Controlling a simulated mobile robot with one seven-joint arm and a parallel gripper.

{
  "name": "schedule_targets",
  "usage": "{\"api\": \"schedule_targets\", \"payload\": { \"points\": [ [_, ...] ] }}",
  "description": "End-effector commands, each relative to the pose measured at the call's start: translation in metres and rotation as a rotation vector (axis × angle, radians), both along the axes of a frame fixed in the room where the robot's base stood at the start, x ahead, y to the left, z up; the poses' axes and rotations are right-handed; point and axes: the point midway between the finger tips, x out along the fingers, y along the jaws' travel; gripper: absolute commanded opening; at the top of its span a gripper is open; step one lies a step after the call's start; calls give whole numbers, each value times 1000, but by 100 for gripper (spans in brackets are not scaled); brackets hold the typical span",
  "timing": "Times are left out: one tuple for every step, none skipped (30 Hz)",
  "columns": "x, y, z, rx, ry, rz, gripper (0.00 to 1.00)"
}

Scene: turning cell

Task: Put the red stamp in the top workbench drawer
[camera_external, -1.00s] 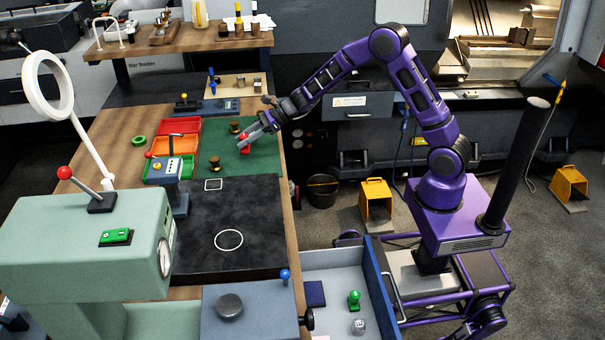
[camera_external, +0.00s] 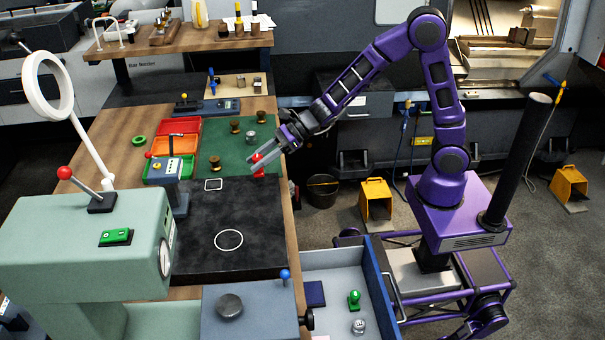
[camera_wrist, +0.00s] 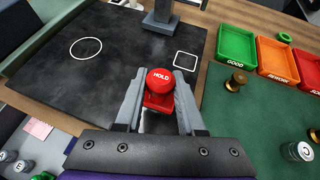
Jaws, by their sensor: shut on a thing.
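The red stamp (camera_wrist: 160,88), marked HOLD on its round top, is between the two fingers of my gripper (camera_wrist: 159,95) in the wrist view. In the external view my gripper (camera_external: 262,163) is shut on the red stamp (camera_external: 257,170), above the green mat near the workbench's right edge. The open drawer (camera_external: 335,262) juts out at the front right of the bench, lower than the bench top.
Green (camera_wrist: 237,45), orange (camera_wrist: 277,58) and red trays stand by the green mat (camera_wrist: 260,130). Brass spools (camera_external: 235,126) and a metal cylinder (camera_external: 251,137) stand on the mat. A black plate (camera_external: 200,255) with a white circle lies in front, with a blue-knobbed lever (camera_external: 285,275) nearer the drawer.

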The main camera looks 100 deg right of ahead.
Motion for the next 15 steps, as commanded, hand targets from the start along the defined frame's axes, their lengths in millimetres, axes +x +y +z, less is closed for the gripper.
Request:
{"api": "schedule_targets", "payload": {
  "points": [
    [-11, 18, -4, 1, 2, 9, 0],
    [-17, 26, -5, 1, 2, 12, 0],
    [-24, 35, -8, 1, 2, 13, 0],
    [-29, 41, -10, 2, 1, 14, 0],
    [-33, 46, -11, 1, 0, 15, 0],
    [-38, 51, -13, 2, 1, 16, 0],
    [-41, 54, -14, 0, 0, 17, 0],
    [-44, 57, -16, 1, 0, 17, 0],
    [-47, 60, -17, 0, 0, 18, 0],
    [-48, 61, -17, 0, -1, 17, 0],
    [-50, 62, -17, 0, -1, 18, 0],
    [-50, 64, -18, 0, -1, 20, 0],
    [-51, 63, -18, 0, -2, 18, 0],
    [-51, 64, -18, 0, -2, 19, 0],
    [-50, 63, -18, 0, -2, 17, 0]
  ]
}}
